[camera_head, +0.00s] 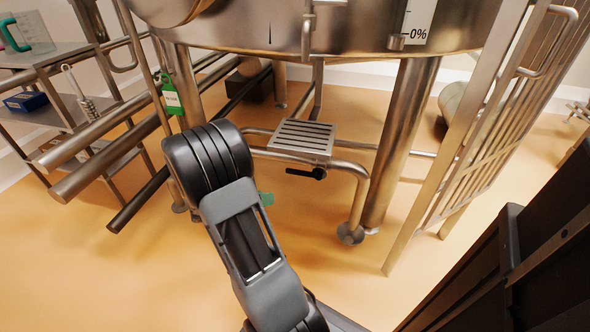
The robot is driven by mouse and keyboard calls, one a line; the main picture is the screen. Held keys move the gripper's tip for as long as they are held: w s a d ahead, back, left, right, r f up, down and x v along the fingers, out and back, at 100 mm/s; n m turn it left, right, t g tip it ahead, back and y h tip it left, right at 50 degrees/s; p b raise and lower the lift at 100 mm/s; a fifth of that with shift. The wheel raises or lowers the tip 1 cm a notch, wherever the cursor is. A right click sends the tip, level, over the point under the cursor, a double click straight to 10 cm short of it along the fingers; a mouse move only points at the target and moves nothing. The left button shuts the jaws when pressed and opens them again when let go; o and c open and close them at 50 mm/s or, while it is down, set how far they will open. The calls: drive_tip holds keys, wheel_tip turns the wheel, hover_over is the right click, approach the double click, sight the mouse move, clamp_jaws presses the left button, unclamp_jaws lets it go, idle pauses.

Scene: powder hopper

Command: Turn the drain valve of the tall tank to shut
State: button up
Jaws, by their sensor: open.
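The lower part of a tall steel tank (350,30) fills the top of the view, with a level scale (417,22) marked 0% on its front. It stands on thick steel legs (400,140). A black lever (307,173) sticks out sideways just below a small slatted step (301,138) under the tank. It looks like a valve handle, but the valve body is hidden, and I cannot tell its setting. My arm rises from the bottom in front of the tank. My gripper is not in view.
A bent pipe frame (360,195) holds the step. A steel gate or ladder (480,130) stands at right. Shelves (70,105) with handrails stand at left. A green tag (172,100) hangs near a post. A green piece (266,199) shows beside my arm. The front floor is open.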

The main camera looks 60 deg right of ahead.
drive_tip(key=w+d+f+n+t+h, duration=0.1)
drive_tip(key=d+f+n+h, duration=0.2)
drive_tip(key=d+n, duration=0.35)
drive_tip(key=n+t+h+p, duration=0.1)
drive_tip(key=n+t+h, duration=0.2)
drive_tip(key=n, duration=0.6)
approach(295, 174)
drive_tip(key=d+b, duration=0.1)
drive_tip(key=d, duration=0.2)
drive_tip(key=d+b, duration=0.1)
drive_tip(key=d, duration=0.2)
drive_tip(key=s+d+b, duration=0.1)
drive_tip(key=d, duration=0.2)
drive_tip(key=shift+d+r, duration=0.1)
drive_tip(key=shift+r, duration=0.05)
drive_tip(key=shift+d+r+b, duration=0.1)
drive_tip(key=shift+d+b, duration=0.2)
drive_tip(key=shift+d, duration=0.6)
clamp_jaws()
